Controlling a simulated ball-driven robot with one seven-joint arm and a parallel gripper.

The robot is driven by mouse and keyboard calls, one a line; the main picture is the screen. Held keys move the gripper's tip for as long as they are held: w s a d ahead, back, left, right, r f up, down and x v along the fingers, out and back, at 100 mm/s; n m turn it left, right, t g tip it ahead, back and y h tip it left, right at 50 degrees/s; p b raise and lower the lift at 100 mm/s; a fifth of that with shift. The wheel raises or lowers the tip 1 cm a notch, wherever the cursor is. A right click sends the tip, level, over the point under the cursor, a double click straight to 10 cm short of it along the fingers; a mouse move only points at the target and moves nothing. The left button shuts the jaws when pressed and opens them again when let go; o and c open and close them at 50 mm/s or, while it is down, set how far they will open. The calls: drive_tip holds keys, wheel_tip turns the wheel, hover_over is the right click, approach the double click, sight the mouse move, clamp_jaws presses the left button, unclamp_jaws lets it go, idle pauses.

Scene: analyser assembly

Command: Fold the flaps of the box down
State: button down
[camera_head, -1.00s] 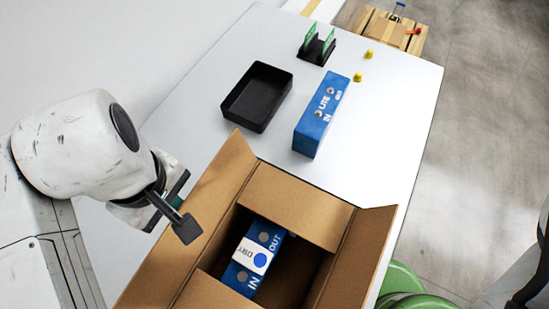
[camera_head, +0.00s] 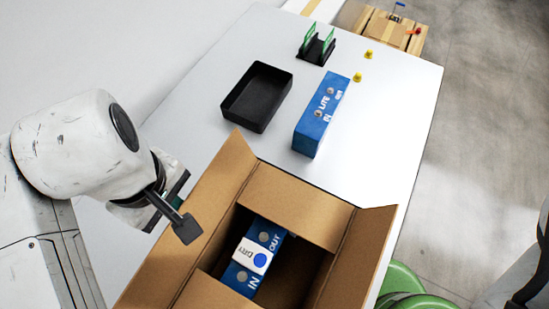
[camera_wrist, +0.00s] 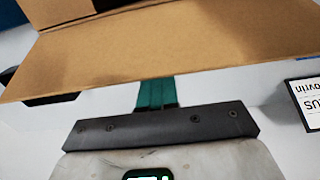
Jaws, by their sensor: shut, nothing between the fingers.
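The open cardboard box (camera_head: 295,205) stands on the near part of the table. Its left flap (camera_head: 205,215) sticks up and leans outward; its right flap (camera_head: 372,245) also stands up. A near panel (camera_head: 212,293) shows at the picture's bottom edge. A blue module with a white label (camera_head: 254,257) lies inside. My gripper (camera_head: 187,230) is shut and empty at the outer side of the left flap; I cannot tell whether it touches. In the wrist view, my green fingers (camera_wrist: 157,93) point at a brown flap (camera_wrist: 190,45), their tips partly hidden by its edge.
A black tray (camera_head: 257,97), a blue module (camera_head: 320,115), a black holder with green boards (camera_head: 316,47) and two yellow pieces (camera_head: 358,77) stand farther back on the white table (camera_head: 390,130). Green round objects (camera_head: 402,280) stand beside the table at right.

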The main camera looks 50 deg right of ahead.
drive_tip(key=shift+s+d+r+p, duration=0.15)
drive_tip(key=shift+s+r+p, duration=0.15)
drive_tip(key=shift+s, duration=0.35)
drive_tip(key=shift+s+d+r+p, duration=0.2)
drive_tip(key=shift+s+r+p, duration=0.05)
drive_tip(key=shift+s, duration=0.35)
drive_tip(key=shift+s+d+r+p, duration=0.15)
drive_tip(key=shift+s+r+p, duration=0.15)
drive_tip(key=shift+s, duration=0.35)
drive_tip(key=shift+s+d+f+b, duration=0.4)
drive_tip(key=shift+s+f+b, duration=0.1)
drive_tip(key=shift+s, duration=0.85)
drive_tip(key=shift+s+d+f+b, duration=0.4)
drive_tip(key=shift+s+f+b, duration=0.05)
drive_tip(key=shift+s, duration=0.85)
drive_tip(key=shift+s+d+f+b, duration=0.4)
drive_tip(key=shift+s+f+b, duration=0.1)
drive_tip(key=shift+s, duration=0.85)
drive_tip(key=shift+s+d+f+b, duration=0.15)
drive_tip(key=shift+s+f+b, duration=0.35)
drive_tip(key=shift+f+b, duration=0.35)
drive_tip(key=shift+f, duration=0.3)
drive_tip(key=shift+r, duration=0.1)
